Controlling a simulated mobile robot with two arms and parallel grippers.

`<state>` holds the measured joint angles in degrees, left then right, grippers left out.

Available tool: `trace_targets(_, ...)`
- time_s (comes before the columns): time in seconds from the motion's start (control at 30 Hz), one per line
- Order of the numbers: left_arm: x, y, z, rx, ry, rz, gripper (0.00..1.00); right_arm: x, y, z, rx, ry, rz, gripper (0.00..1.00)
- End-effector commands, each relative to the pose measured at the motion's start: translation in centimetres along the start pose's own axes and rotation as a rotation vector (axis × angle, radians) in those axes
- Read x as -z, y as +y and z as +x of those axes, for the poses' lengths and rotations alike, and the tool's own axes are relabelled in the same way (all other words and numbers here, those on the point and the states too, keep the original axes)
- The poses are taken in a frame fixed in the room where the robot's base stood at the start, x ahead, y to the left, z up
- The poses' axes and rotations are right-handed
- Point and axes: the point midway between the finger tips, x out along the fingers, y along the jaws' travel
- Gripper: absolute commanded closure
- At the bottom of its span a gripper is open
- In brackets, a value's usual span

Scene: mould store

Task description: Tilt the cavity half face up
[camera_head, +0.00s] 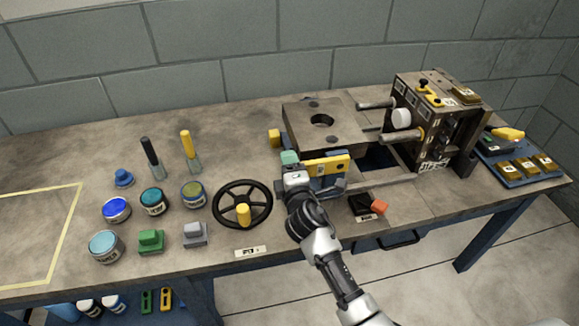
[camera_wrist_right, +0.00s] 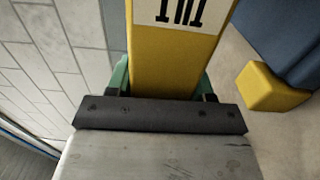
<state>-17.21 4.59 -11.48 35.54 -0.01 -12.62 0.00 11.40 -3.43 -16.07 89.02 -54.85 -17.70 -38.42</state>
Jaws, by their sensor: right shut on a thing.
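The cavity half appears to be the thick steel block (camera_head: 346,122) with a round hole, lying with its holed broad face up on the bench fixture in the head view. A yellow bar (camera_head: 337,165) lies at its front edge. In the right wrist view the bar (camera_wrist_right: 175,55) carries a label reading TILT. My right gripper (camera_head: 291,163) is shut on the yellow bar near its left end, its green pads on both sides in the wrist view (camera_wrist_right: 165,82). The fingers hide part of the bar. My left gripper is not in view.
The upright mould half (camera_head: 440,130) with guide pins stands to the right. A black handwheel (camera_head: 217,205) is left of my right arm.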

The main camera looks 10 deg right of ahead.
Motion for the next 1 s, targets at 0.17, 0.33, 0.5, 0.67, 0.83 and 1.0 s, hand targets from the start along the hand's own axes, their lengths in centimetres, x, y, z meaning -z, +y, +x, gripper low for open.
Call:
trace_targets(0.17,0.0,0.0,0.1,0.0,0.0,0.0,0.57,0.0,-0.9,-0.2,0.015,0.0,-0.022,0.9)
trace_targets(0.33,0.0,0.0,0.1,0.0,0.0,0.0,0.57,0.0,-1.1,-0.2,0.019,-0.001,-0.023,0.46)
trace_targets(0.5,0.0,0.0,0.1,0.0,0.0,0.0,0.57,0.0,-1.0,-0.2,0.018,-0.001,-0.018,0.23)
trace_targets(0.67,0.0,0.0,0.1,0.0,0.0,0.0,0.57,0.0,-0.7,-0.2,0.013,-0.001,-0.014,0.23)
trace_targets(0.83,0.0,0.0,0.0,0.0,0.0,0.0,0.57,0.0,-0.7,-0.7,0.012,-0.001,-0.012,0.23)
trace_targets(1.0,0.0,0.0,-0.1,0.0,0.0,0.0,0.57,0.0,-0.7,-3.4,0.014,0.001,-0.012,0.23)
